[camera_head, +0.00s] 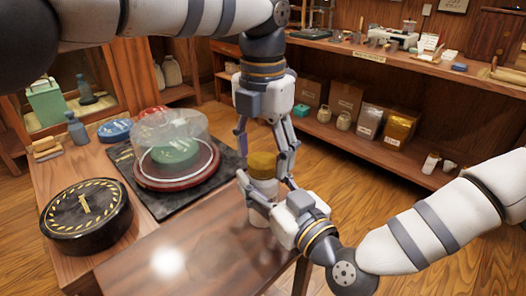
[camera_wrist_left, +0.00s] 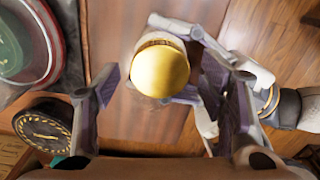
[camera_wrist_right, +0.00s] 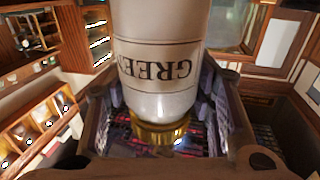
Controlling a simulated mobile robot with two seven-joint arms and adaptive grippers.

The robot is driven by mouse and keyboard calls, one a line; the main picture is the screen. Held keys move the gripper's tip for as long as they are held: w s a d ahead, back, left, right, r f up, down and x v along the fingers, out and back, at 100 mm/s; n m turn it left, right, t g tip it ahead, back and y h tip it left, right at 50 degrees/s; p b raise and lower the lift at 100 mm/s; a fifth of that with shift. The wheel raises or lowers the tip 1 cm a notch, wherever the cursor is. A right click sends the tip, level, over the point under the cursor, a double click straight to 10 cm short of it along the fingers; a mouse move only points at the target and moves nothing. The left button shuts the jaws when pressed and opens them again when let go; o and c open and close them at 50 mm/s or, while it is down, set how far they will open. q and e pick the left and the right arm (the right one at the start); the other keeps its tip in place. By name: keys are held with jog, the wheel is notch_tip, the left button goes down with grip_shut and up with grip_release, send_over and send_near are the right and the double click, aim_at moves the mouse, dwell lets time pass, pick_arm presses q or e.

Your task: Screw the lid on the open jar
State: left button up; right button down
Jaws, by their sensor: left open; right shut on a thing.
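The jar (camera_head: 263,187) is white and stands upright near the right edge of the wooden table. Its label, reading GREE, shows upside down in the right wrist view (camera_wrist_right: 160,65). The gold lid (camera_head: 262,160) is on the jar's mouth; how tightly it sits I cannot tell. In the left wrist view the lid (camera_wrist_left: 161,70) shows from above. My left gripper (camera_head: 266,163) points down over the jar, open, with its fingers apart on either side of the lid. My right gripper (camera_head: 267,196) comes from the right and is shut on the jar's body, partly hiding it.
A clear dome (camera_head: 170,130) covers a green cake on a red-rimmed stand, left of the jar on a dark slab (camera_head: 160,208). A black round tin (camera_head: 88,222) stands front left. The table (camera_head: 190,260) is bare in front. Shelves with boxes (camera_head: 345,98) stand behind.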

pick_arm(q)
jog(key=shift+r, duration=2.25)
jog(key=shift+c, duration=0.5)
